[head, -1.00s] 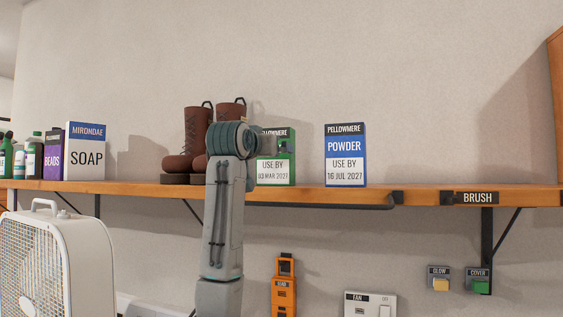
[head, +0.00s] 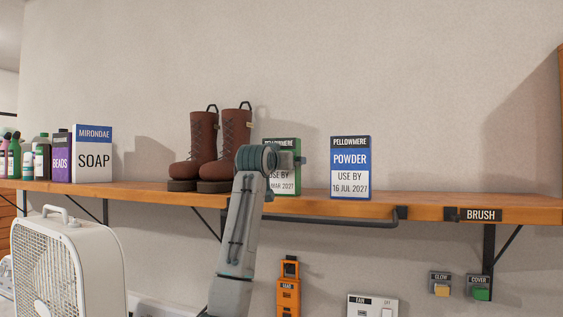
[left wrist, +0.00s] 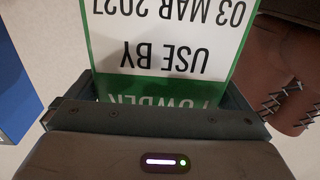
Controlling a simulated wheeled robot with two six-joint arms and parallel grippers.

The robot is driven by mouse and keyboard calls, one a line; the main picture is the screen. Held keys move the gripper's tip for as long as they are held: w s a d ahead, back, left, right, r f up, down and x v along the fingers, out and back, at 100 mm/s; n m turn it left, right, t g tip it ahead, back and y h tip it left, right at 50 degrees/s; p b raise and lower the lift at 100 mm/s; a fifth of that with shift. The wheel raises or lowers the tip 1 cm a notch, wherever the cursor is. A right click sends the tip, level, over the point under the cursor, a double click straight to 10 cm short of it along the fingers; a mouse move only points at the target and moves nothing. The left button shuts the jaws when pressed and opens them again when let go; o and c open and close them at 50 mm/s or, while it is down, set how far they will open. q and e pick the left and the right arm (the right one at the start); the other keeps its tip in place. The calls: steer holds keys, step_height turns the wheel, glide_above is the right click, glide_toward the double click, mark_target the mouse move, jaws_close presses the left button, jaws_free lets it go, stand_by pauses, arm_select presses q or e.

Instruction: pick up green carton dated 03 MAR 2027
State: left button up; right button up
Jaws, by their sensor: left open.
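The green carton (head: 287,188) stands upright on the wooden shelf, to the right of the boots. My left wrist hides part of its front; "MAR 2027" shows on its white label. In the left wrist view the carton (left wrist: 165,55) appears upside down, with "USE BY 03 MAR 2027" readable. My left gripper (head: 283,160) is at the carton's upper part, with one dark finger at its right side. It is open, with the carton between its jaws (left wrist: 163,92). Any contact cannot be told. My right gripper is not in view.
A blue Pellowmere carton (head: 350,168), dated 16 JUL 2027, stands close on the right. Brown boots (head: 203,145) stand close on the left. The shelf (head: 425,207) has a rail below its front edge. A white fan (head: 70,265) stands lower left.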

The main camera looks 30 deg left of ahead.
arm_select(q)
steer(key=shift+w+f, duration=0.1)
steer(key=c, duration=1)
